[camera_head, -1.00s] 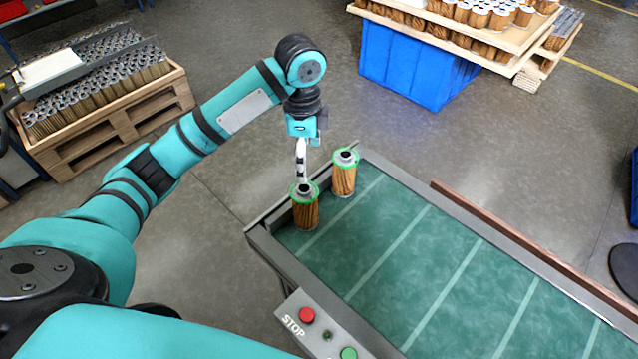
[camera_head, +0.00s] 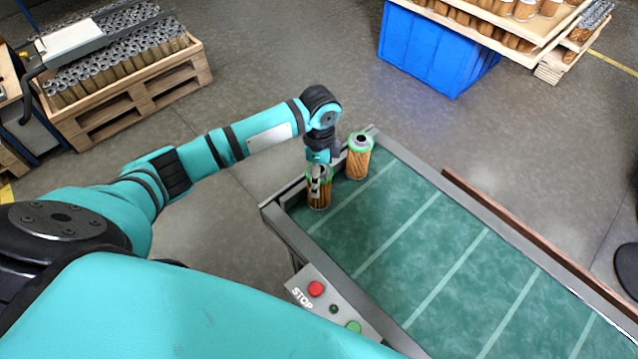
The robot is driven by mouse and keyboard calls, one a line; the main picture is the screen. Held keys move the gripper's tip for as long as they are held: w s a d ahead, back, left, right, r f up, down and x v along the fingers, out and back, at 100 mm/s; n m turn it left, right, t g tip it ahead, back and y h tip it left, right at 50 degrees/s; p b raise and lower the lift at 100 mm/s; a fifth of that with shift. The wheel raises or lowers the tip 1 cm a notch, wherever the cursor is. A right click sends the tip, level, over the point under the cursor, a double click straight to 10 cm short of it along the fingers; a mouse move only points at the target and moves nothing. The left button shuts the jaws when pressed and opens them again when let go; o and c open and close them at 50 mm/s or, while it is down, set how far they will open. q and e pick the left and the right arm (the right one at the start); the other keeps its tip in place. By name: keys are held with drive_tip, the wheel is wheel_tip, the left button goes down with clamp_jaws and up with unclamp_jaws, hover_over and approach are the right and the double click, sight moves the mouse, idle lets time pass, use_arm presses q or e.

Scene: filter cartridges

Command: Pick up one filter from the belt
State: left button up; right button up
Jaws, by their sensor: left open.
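Two filters stand upright at the far left end of the green belt (camera_head: 415,245). Each has a brown pleated body and a green top ring. The nearer filter (camera_head: 319,198) is partly hidden by my left gripper (camera_head: 318,185), which is open and pointing down at its top. Whether the fingers touch it cannot be told. The farther filter (camera_head: 358,163) stands just to the right and behind, close to the gripper. My right gripper is not in view.
A metal frame edges the belt, with a control box (camera_head: 335,310) at its near side. A blue bin (camera_head: 430,50) and a pallet of filters (camera_head: 520,30) stand behind. Another loaded pallet (camera_head: 130,95) is at the back left. The rest of the belt is clear.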

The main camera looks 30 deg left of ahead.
use_arm(q)
wheel_tip(320, 180, down, 4)
drive_tip(key=shift+s+r+p, duration=0.1)
drive_tip(key=shift+r+p, duration=0.15)
drive_tip(key=shift+p, duration=0.1)
drive_tip(key=shift+f, duration=0.15)
drive_tip(key=c, duration=1.3)
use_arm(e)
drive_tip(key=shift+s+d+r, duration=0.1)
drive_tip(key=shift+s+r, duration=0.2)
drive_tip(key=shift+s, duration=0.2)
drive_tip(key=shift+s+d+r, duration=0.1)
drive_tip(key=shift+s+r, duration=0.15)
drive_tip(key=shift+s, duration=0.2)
